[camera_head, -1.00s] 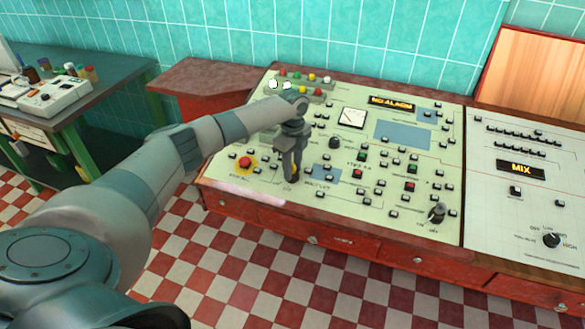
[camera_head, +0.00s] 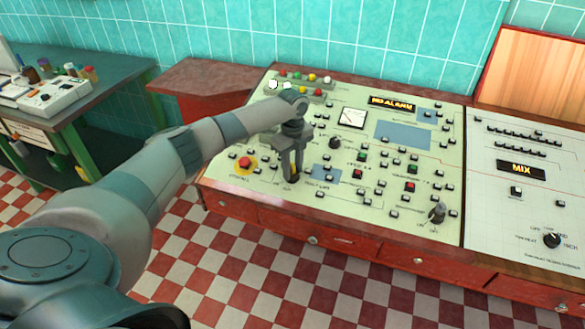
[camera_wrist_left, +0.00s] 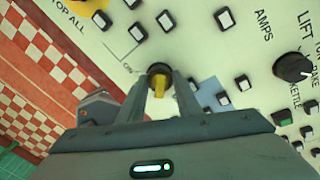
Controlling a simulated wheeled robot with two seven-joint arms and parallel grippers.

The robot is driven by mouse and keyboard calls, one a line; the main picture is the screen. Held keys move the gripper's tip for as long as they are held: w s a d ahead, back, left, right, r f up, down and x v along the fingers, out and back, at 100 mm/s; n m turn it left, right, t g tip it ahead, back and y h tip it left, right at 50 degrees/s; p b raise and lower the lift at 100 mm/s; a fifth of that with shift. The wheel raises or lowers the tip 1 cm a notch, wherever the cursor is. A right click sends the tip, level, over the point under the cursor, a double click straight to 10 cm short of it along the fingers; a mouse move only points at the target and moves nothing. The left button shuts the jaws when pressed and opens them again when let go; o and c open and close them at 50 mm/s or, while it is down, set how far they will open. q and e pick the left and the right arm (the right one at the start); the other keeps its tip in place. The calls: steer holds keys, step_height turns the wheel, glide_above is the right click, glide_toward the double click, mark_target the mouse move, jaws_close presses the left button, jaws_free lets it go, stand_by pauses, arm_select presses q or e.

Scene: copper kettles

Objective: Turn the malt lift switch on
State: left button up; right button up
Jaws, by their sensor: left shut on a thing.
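The switch, a dark round knob with a yellow handle (camera_wrist_left: 159,86), stands on the pale panel near its front edge. In the head view a bit of its yellow (camera_head: 293,178) shows at my left fingertips. My left gripper (camera_wrist_left: 158,92) has one finger on each side of the yellow handle and is shut on it. In the head view this gripper (camera_head: 291,179) points down at the panel. The small lettering by the knob is too unclear to read fully. My right gripper is in neither view.
A red stop button (camera_head: 245,162) on a yellow disc sits left of the gripper. Small buttons surround the knob. A black knob (camera_wrist_left: 293,67) lies to the right in the wrist view. Another lever switch (camera_head: 437,212) is near the panel's right front. Red drawers (camera_head: 340,240) are below.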

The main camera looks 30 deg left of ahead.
arm_select(q)
steer(key=o, duration=0.8)
steer(key=shift+r, duration=0.1)
step_height(320, 180, up, 17)
steer(key=b, duration=0.4)
steer(key=shift+r, duration=0.2)
